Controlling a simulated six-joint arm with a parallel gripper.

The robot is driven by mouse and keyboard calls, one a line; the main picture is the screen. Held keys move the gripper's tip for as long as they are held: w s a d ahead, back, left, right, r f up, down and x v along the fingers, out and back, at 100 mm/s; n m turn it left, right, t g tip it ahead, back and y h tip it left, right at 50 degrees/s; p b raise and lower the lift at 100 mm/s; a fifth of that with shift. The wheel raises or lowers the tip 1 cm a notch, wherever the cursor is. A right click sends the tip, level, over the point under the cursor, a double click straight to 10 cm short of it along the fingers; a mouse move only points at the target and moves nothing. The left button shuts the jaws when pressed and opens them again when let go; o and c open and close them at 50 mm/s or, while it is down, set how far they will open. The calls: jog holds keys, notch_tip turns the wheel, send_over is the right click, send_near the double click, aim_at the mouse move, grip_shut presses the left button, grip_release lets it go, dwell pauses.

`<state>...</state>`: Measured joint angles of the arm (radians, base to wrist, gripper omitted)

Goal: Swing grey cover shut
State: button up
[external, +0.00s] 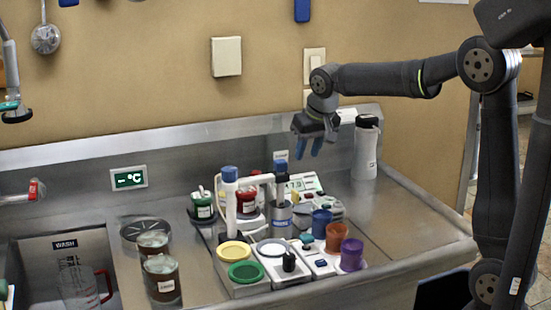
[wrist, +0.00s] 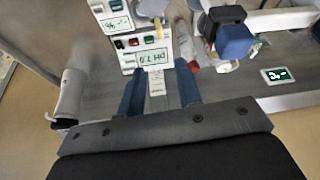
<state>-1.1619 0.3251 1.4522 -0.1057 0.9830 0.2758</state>
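My gripper (external: 308,149) hangs in the air above the back of the steel counter, with blue fingertips pointing down. A pale grey-white round top (external: 272,248) lies beside a yellow round top (external: 233,251) and a green round top (external: 246,272) on a block at the counter's front middle. I cannot tell for sure whether this pale piece is the grey cover, and no hinge is clear. My gripper is above and behind it, apart from it.
A white frame with blue caps (external: 229,176) stands behind the round tops. Blue, orange (external: 336,236) and purple (external: 351,254) cups stand to their right. A grey bottle (external: 365,150) is at the back right. A sink (external: 40,255) with a jug is at left.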

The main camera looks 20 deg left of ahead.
aim_at(295, 191)
jog(key=x, duration=1.5)
jog(key=shift+f, duration=0.15)
grip_shut()
